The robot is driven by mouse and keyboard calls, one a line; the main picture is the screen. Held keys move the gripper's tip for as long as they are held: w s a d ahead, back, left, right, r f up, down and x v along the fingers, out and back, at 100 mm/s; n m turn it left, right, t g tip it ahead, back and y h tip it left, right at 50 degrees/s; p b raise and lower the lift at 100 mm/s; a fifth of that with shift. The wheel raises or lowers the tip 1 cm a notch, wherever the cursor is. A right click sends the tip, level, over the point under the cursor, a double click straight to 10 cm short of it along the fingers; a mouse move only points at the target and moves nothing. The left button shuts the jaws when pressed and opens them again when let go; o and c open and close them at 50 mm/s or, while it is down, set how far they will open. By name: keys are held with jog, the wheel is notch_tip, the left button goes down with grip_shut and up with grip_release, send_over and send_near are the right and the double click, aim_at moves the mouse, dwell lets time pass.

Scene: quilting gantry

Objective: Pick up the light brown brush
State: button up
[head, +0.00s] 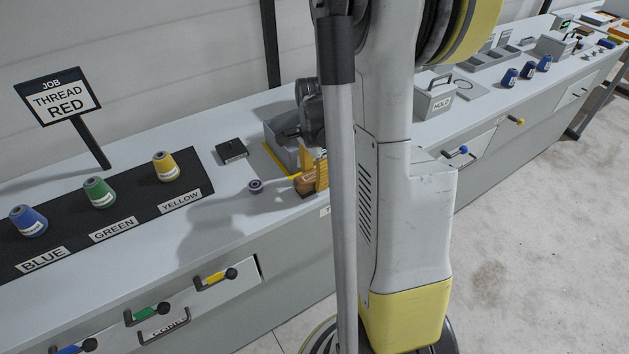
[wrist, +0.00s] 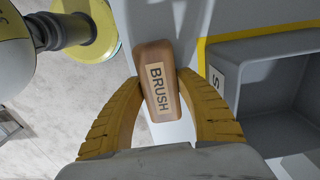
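The light brown brush (wrist: 160,62) has a pale label reading BRUSH and lies lengthwise between my fingers in the wrist view. My gripper (wrist: 158,88) has two yellow ridged fingers, and their tips press against the brush's left and right sides. In the head view the brush (head: 306,187) shows near the front edge of the bench, with my gripper (head: 319,177) at its right, partly hidden by my arm. I cannot tell whether the brush touches the bench top.
A small purple spool (head: 255,186) and a black block (head: 231,150) are to the left. Blue, green and yellow thread cones stand on a black strip (head: 135,209). A HOLD box (head: 434,98) stands farther right.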

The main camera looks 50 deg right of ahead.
aim_at(315, 174)
jog(key=shift+c, duration=1)
jog(key=shift+r+p, duration=0.3)
jog(key=shift+r, duration=0.3)
jog(key=shift+c, duration=0.7)
notch_tip(315, 174, up, 3)
jog(key=shift+p, duration=0.75)
jog(key=s+d+r+p, duration=0.3)
jog(key=s+r, duration=0.3)
jog(key=s, duration=0.5)
jog(key=shift+d+r, duration=0.4)
jog(key=shift+d, duration=0.25)
jog(key=o, duration=0.7)
jog(key=c, duration=0.5)
